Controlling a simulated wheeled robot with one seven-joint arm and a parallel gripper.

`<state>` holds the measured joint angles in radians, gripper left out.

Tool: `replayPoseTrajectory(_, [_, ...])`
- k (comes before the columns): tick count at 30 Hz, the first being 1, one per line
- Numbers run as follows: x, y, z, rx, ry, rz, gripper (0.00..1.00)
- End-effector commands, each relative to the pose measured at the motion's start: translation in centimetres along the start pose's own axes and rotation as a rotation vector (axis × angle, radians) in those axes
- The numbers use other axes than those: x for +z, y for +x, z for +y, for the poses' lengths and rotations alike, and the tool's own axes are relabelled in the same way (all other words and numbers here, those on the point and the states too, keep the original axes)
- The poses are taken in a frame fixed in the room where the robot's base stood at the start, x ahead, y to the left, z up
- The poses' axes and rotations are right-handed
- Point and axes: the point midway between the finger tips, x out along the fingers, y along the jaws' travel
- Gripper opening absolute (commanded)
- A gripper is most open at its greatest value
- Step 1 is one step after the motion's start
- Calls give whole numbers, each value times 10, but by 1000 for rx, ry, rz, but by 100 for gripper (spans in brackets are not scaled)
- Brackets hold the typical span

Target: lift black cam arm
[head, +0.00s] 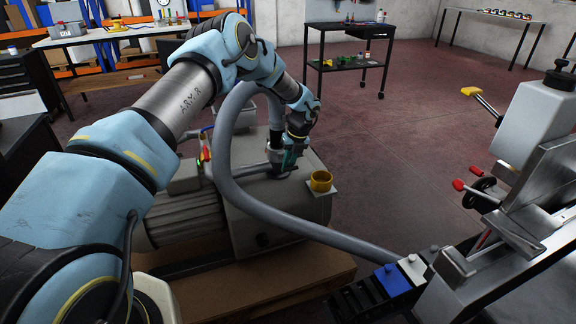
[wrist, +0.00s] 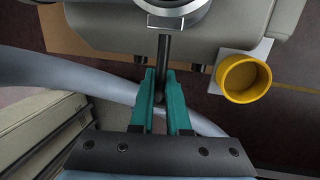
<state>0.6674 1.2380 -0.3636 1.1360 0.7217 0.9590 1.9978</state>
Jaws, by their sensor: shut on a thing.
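The black cam arm (wrist: 163,58) is a dark thin rod running from a silver round fitting (wrist: 178,8) at the top of the wrist view to a rounded end between my fingers. My gripper (wrist: 160,78) has teal fingers, one on each side of the rod, and is shut on it near that end. In the head view my gripper (head: 289,158) is at the top of the grey vacuum pump (head: 280,205). There the cam arm is too small and too covered by the gripper to make out.
A yellow cup (head: 320,181) sits on a small plate beside my gripper and also shows in the wrist view (wrist: 243,77). A thick grey hose (head: 290,228) loops around the pump. A grey machine with red knobs (head: 530,150) stands at right.

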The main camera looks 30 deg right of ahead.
Motion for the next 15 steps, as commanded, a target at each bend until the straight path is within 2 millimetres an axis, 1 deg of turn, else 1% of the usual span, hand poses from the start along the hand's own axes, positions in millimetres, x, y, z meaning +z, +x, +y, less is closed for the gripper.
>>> replayPoseTrajectory(4, [-2, 1, -1, 0, 1, 2, 0])
replayPoseTrajectory(5, [-2, 1, -1, 0, 1, 2, 15])
replayPoseTrajectory(6, [-2, 1, -1, 0, 1, 2, 20])
replayPoseTrajectory(12, [-1, 1, 0, 0, 1, 0, 42])
replayPoseTrajectory(13, [-1, 0, 0, 0, 1, 0, 45])
replayPoseTrajectory(15, [0, 0, 0, 0, 0, 0, 45])
